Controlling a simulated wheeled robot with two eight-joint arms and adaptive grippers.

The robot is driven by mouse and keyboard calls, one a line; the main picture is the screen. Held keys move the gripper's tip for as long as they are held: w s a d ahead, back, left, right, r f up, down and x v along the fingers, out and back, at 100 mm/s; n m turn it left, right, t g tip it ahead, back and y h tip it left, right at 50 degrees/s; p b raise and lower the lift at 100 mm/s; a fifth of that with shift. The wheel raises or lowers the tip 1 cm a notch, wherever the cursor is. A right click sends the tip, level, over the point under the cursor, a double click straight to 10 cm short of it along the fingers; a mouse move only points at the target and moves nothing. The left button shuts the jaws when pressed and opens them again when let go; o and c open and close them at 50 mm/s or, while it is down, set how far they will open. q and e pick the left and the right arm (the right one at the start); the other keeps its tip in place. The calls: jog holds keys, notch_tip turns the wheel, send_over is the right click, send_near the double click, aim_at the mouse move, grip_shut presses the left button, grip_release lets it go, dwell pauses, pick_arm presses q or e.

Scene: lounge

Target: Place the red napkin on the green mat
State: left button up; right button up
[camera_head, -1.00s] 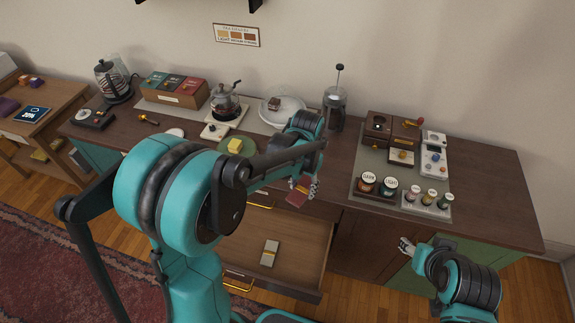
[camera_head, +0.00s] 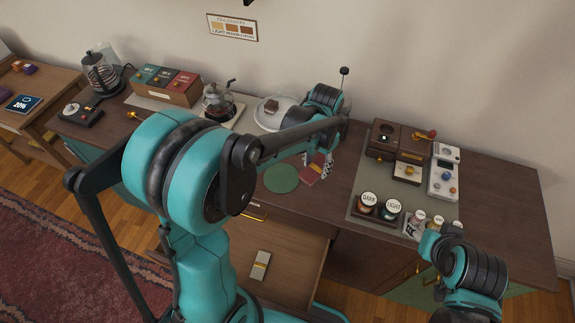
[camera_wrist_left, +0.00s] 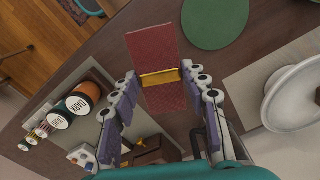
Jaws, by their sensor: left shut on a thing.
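The red napkin (camera_head: 311,175), a flat folded strip with a gold band, is held in my left gripper (camera_head: 320,165). In the left wrist view the napkin (camera_wrist_left: 153,50) lies between the two fingers, which are shut on it at the band. The green mat (camera_head: 281,178) is a bare round disc on the counter, just left of the napkin in the head view. In the wrist view the mat (camera_wrist_left: 217,20) is beside the napkin, apart from it. Whether the napkin touches the counter is unclear. My right gripper is by the small jars, its fingers hard to make out.
An open drawer (camera_head: 285,275) below the mat holds a grey banded napkin (camera_head: 260,265). A white cake stand (camera_head: 268,118) is behind the mat; it also shows in the wrist view (camera_wrist_left: 290,98). Labelled jars (camera_head: 389,210) and a coffee grinder set (camera_head: 411,160) stand right.

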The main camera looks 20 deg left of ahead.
pick_arm(q)
jog(key=b, duration=0.3)
send_over(282, 178)
notch_tip(282, 178, down, 7)
jog(key=shift+r, duration=0.15)
jog(key=shift+a, duration=0.15)
jog(key=shift+f+b, duration=0.75)
jog(key=shift+f, duration=1.3)
jog(key=shift+f, duration=0.2)
jog(key=o, duration=1)
jog(key=shift+o, duration=0.2)
jog(key=shift+r, duration=0.1)
